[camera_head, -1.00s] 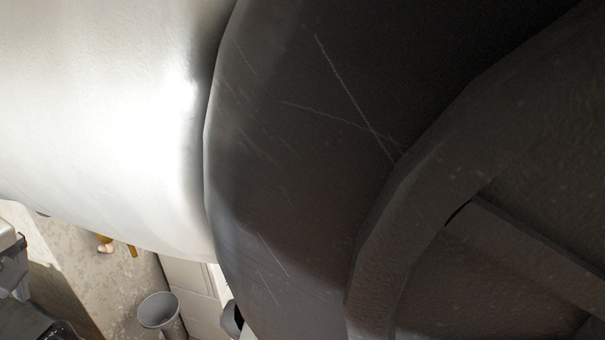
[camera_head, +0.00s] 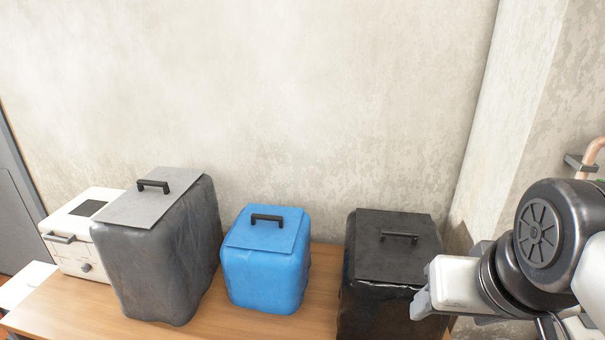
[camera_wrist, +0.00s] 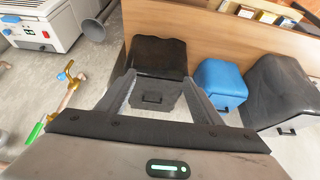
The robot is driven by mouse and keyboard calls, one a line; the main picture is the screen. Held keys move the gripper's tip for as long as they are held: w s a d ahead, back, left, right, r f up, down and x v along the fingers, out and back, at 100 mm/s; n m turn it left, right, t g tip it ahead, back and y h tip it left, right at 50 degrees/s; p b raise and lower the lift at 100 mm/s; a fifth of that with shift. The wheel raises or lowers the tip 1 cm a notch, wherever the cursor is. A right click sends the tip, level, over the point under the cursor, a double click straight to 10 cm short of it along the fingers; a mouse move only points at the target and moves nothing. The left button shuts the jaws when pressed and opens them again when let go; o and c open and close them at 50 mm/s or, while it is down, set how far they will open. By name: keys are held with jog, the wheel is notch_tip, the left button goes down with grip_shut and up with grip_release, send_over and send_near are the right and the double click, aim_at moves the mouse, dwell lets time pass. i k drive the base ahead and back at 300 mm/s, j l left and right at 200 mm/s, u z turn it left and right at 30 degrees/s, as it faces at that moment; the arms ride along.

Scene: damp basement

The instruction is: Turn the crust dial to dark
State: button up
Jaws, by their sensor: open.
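A white appliance (camera_head: 78,235) with a dark window in its lid and a front handle stands at the left end of the wooden table. A small dark round dial (camera_head: 86,267) shows low on its front; its markings are too small to read. My gripper (camera_head: 424,290) is at the right of the head view, in front of the black box and far from the dial. In the wrist view my gripper (camera_wrist: 160,78) is open, with nothing between its fingers.
A grey box (camera_head: 168,250) stands right beside the white appliance. A blue box (camera_head: 265,262) and a black box (camera_head: 390,262) stand farther right on the table (camera_head: 235,318). Copper piping (camera_wrist: 70,92) and another white appliance (camera_wrist: 40,28) show in the wrist view.

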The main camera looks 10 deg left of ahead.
aim_at(86, 267)
jog(key=k+j+u, duration=0.15)
jog(key=j+u, duration=0.35)
jog(key=j, duration=0.9)
jog(key=i+j+u, duration=0.15)
jog(key=j+u, duration=0.35)
jog(key=j, duration=0.9)
